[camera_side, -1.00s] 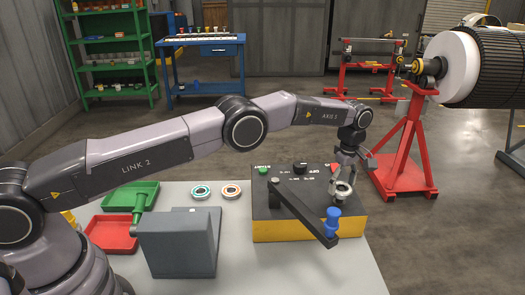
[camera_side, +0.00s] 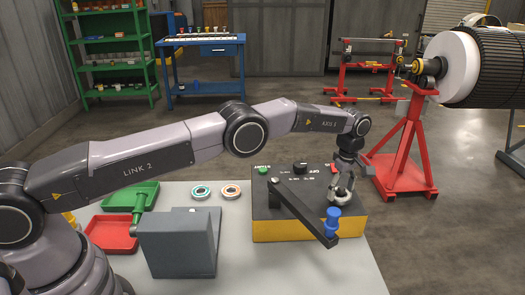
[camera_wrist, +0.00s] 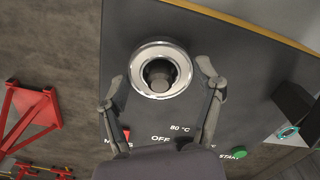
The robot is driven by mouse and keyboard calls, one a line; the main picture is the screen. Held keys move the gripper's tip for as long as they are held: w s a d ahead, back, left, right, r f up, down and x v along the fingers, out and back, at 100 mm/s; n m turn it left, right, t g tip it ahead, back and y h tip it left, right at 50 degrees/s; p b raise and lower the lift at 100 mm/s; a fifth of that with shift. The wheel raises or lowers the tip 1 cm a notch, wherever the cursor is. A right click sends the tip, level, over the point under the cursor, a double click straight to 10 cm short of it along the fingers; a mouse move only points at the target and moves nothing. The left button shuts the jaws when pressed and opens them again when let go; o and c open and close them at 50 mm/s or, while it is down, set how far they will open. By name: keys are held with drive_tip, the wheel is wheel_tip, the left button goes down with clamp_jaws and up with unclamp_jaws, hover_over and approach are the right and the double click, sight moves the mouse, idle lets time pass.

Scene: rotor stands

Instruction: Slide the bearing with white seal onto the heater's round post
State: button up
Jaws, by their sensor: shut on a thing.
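The white-sealed bearing (camera_wrist: 135,72), a bright metal ring with a pale inner band, is at my gripper in both views. My gripper (camera_side: 343,188) points down over the heater, shut on the bearing; in the wrist view its two fingers (camera_wrist: 162,77) are on either side of the ring. The heater (camera_side: 280,228) is a dark box with a yellow lower part. Its round post (camera_wrist: 160,73) shows inside the ring's hole, with the ring around it in this view. How far down the post the ring sits cannot be told.
A dark bar with a blue handle (camera_side: 332,217) lies across the heater's front. A teal-sealed bearing (camera_side: 201,192) and an orange-sealed bearing (camera_side: 231,191) lie on the grey table (camera_side: 337,271). A green tray (camera_side: 119,195), red tray (camera_side: 111,238) and grey block (camera_side: 178,250) stand left.

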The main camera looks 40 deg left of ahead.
drive_tip(key=shift+f, duration=0.4)
idle(0.4)
drive_tip(key=o, duration=1.1)
drive_tip(key=shift+o, duration=0.5)
drive_tip(key=shift+r, duration=4.5)
